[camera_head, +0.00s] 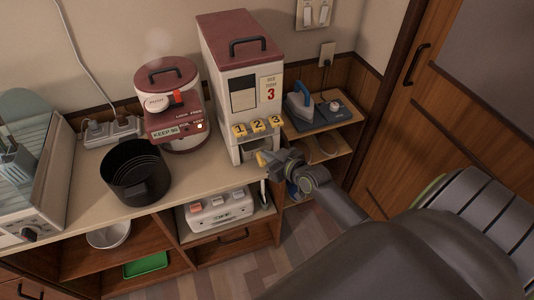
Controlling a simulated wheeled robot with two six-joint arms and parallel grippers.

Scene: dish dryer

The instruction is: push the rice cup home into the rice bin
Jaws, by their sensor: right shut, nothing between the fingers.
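The rice bin (222,65) is a tall cream box with a maroon lid, standing on the counter. It has several yellow number buttons and a low opening (250,150) at its front. Something pale shows in that opening, probably the rice cup, but it is too small and partly covered to tell how far in it sits. My right gripper (262,158) is shut and empty, with its yellow-tipped fingers right at the opening. I cannot tell whether they touch the cup. My left gripper is not in view.
A maroon and cream rice cooker (168,75) and a black pot (136,174) stand left of the bin. A small shelf with a blue iron (299,108) is to the right. A white appliance (219,210) sits on the shelf below the counter.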

